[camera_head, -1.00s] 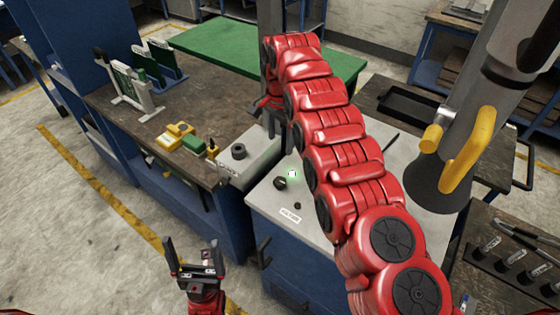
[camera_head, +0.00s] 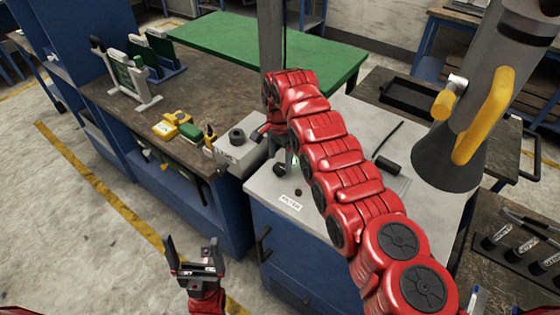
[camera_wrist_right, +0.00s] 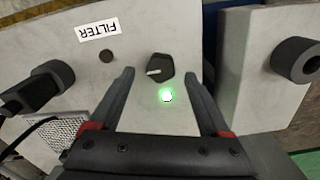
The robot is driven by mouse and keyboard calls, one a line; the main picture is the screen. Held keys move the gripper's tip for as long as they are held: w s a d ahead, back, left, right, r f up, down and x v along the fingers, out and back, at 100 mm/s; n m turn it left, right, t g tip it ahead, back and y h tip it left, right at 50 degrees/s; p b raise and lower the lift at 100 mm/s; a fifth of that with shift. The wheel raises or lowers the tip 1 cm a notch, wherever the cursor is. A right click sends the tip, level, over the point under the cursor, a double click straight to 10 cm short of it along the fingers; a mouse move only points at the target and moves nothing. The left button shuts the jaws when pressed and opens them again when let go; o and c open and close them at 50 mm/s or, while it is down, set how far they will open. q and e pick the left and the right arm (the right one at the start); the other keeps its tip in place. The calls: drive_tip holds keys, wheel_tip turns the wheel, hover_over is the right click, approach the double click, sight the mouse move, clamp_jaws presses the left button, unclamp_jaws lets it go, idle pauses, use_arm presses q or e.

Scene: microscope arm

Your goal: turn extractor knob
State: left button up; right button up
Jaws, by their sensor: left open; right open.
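The extractor knob is a black knob with a white pointer mark (camera_wrist_right: 159,68) on the light grey top of the filter unit (camera_wrist_right: 60,55). A lit green light (camera_wrist_right: 167,96) sits beside it. In the right wrist view my right gripper (camera_wrist_right: 160,80) is open, with its two dark fingers on either side of the knob; contact cannot be told. In the head view my right gripper (camera_head: 279,150) is over the panel, partly hidden by its own red arm. My left gripper (camera_head: 193,250) is open and empty, over the floor in front of the benches.
A FILTER label (camera_head: 290,201) and a small black button (camera_wrist_right: 106,56) are near the knob. A grey box with a black round knob (camera_head: 237,136) stands to the left. The grey extractor hood (camera_head: 450,150) with yellow handles hangs at the right. A dark-topped bench (camera_head: 120,95) holds small items.

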sight(280, 169)
drive_tip(key=shift+w+f, duration=0.1)
drive_tip(key=shift+f, duration=1.2)
clamp_jaws()
